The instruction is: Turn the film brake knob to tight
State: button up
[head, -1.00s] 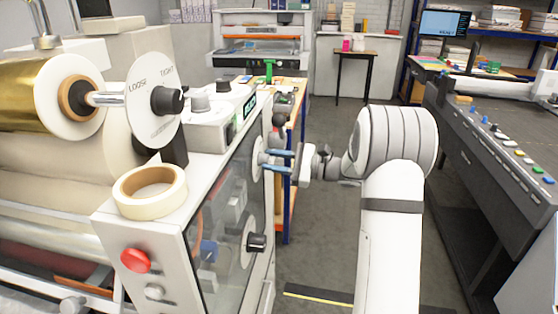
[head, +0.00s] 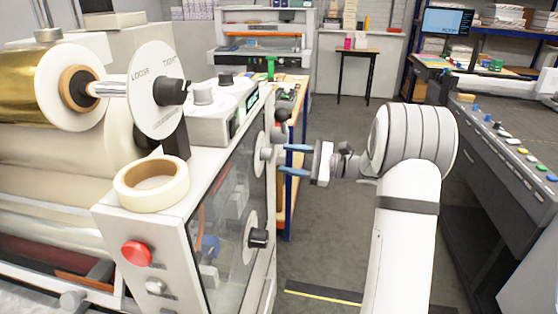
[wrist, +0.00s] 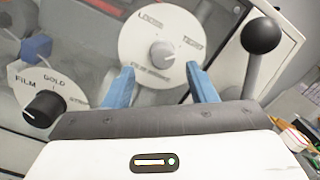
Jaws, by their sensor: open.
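The film brake dial is a round white plate (wrist: 138,38) marked LOOSE at upper left and TIGHT at right, with a small grey knob (wrist: 163,54) at its centre. In the head view the knob (head: 266,153) sticks out from the machine's side panel. My gripper (head: 285,159) is open and empty, facing the knob with a small gap. In the wrist view its two blue fingers (wrist: 161,87) stand on either side, below the knob. I cannot clearly tell where the knob points.
A black FILM/GOLD knob (wrist: 43,108) sits lower left in the wrist view, and a black ball-ended lever (wrist: 261,37) stands right. Another LOOSE/TIGHT dial (head: 153,75) is beside the gold roll (head: 30,85). A tape roll (head: 150,185) lies on the machine.

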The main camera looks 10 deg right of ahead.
jog(key=shift+v, duration=1.7)
